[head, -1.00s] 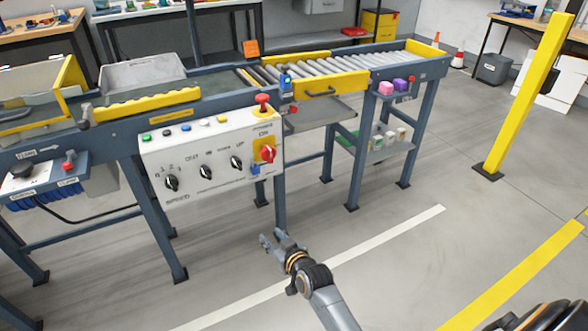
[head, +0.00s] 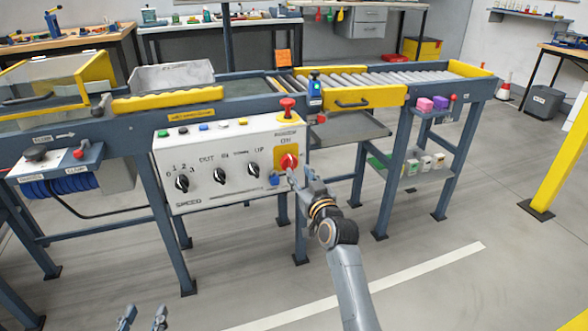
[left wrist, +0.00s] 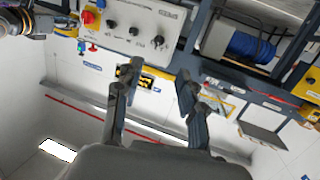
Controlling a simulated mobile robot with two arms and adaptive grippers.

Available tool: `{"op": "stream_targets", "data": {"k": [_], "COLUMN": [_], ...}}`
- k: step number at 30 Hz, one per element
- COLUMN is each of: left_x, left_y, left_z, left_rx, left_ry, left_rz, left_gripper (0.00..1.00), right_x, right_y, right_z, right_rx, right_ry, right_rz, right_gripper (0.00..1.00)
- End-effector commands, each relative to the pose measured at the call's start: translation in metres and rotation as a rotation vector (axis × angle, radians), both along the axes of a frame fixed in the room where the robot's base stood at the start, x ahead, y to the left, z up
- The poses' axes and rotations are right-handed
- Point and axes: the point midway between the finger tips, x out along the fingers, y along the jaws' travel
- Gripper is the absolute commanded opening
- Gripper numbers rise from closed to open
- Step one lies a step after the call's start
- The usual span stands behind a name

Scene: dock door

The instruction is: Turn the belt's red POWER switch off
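The red switch (head: 289,162) sits on a yellow plate at the right end of the white control panel (head: 228,148), with ON printed above it. I cannot read its knob position clearly. My right gripper (head: 302,179) is just below and right of the switch, its fingers pointing at the panel. The fingers look apart with nothing between them; contact with the knob cannot be told. My left gripper (head: 143,320) is low at the bottom edge, open and empty. In the left wrist view, its open fingers (left wrist: 157,82) show, and the switch (left wrist: 88,17) is at upper left.
A red mushroom button (head: 287,106) stands on the panel top above the switch. Black knobs (head: 220,175) are on the panel to its left. A blue-grey conveyor leg (head: 300,235) stands beneath. Floor in front is free.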

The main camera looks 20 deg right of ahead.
Motion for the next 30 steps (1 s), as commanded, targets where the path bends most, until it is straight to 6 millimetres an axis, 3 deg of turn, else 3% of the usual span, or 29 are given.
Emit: {"op": "stream_targets", "data": {"k": [6, 12, 24, 25, 30], "left_x": [0.005, 0.001, -0.001, -0.001, -0.001], "left_y": [-0.008, -0.01, -0.011, -0.011, -0.011], "left_z": [0.041, 0.067, 0.077, 0.077, 0.077], "left_rx": [-0.059, -0.096, -0.11, -0.11, -0.11], "left_ry": [-0.233, -0.371, -0.42, -0.419, -0.419], "left_rz": [-0.015, -0.023, -0.025, -0.025, -0.025], "left_gripper": [0.4, 0.4, 0.4, 0.4, 0.4], "right_x": [0.033, 0.05, 0.056, 0.056, 0.055], "right_y": [0.001, 0.002, 0.002, 0.002, 0.002], "right_z": [-0.001, -0.001, 0.0, 0.0, 0.0], "right_rx": [0.001, 0.002, 0.001, 0.001, 0.001], "right_ry": [-0.001, 0.0, 0.0, 0.0, 0.0], "right_rz": [0.0, 0.0, 0.0, 0.0, 0.0], "right_gripper": [0.35, 0.35, 0.35, 0.33, 0.0]}}
